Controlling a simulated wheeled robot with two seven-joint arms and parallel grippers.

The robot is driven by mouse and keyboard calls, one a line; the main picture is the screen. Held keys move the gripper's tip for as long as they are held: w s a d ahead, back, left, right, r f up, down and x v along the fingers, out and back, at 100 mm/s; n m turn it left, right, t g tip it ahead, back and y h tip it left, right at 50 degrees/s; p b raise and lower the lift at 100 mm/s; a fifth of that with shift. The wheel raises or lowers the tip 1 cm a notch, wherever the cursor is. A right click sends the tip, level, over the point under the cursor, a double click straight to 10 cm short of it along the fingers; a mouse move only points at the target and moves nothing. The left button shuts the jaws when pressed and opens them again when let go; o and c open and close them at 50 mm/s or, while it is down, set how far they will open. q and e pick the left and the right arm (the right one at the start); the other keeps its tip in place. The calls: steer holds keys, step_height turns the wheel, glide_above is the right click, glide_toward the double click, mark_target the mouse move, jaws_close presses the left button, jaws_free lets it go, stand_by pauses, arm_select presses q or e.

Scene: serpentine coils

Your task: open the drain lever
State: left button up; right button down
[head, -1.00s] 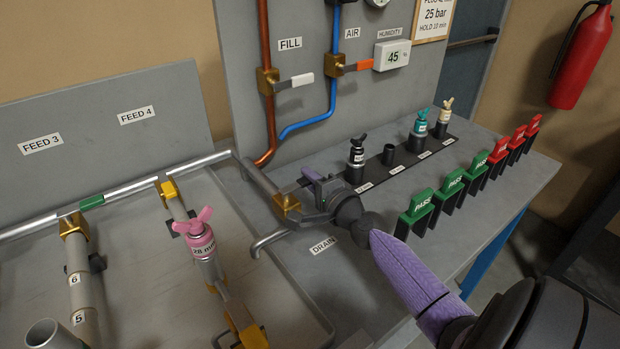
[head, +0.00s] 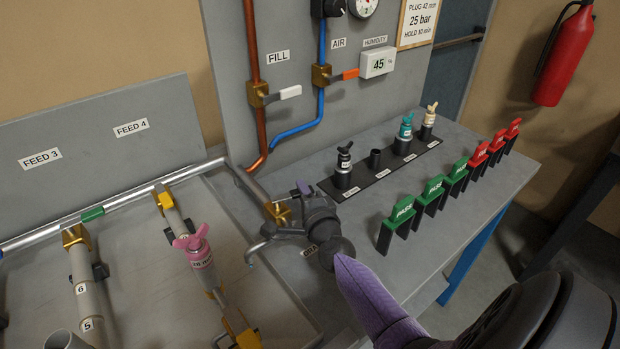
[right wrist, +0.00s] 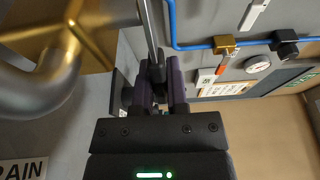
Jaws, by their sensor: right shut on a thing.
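The drain valve's brass body (head: 278,213) sits at the end of the pipe, above the bent drain spout (head: 258,252). My right gripper (head: 302,206) is beside it on the right. In the right wrist view, my right gripper (right wrist: 158,75) is shut on the thin grey drain lever (right wrist: 147,25), with a dark finger on each side. In the head view my gripper hides most of the lever. The large blurred brass body (right wrist: 75,25) and the curved spout (right wrist: 40,80) fill the left of the wrist view. My left gripper is not in view.
The DRAIN label (head: 309,249) is partly hidden by my right gripper. A rack (head: 375,178) of plugs and a row of green PASS (head: 402,212) and red tags stand to the right. The pink-topped plug (head: 197,245) is on the left. Fill and air valves are on the back panel.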

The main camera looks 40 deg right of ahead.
steer(key=shift+s+a+m+g+h+p, duration=0.1)
steer(key=shift+s+m+g+h+p, duration=0.15)
steer(key=shift+m+h+p, duration=0.25)
steer(key=shift+s+a+m+g+h+p, duration=0.15)
steer(key=shift+m+g+h+p, duration=0.2)
steer(key=shift+h, duration=0.35)
steer(key=shift+s+m+g+h, duration=0.25)
steer(key=shift+m+h, duration=0.2)
steer(key=shift+h, duration=0.25)
steer(key=c, duration=0.6)
jaws_free()
steer(key=shift+c, duration=0.2)
steer(key=p+v, duration=0.2)
steer(key=v, duration=0.8)
steer(key=shift+a, duration=0.1)
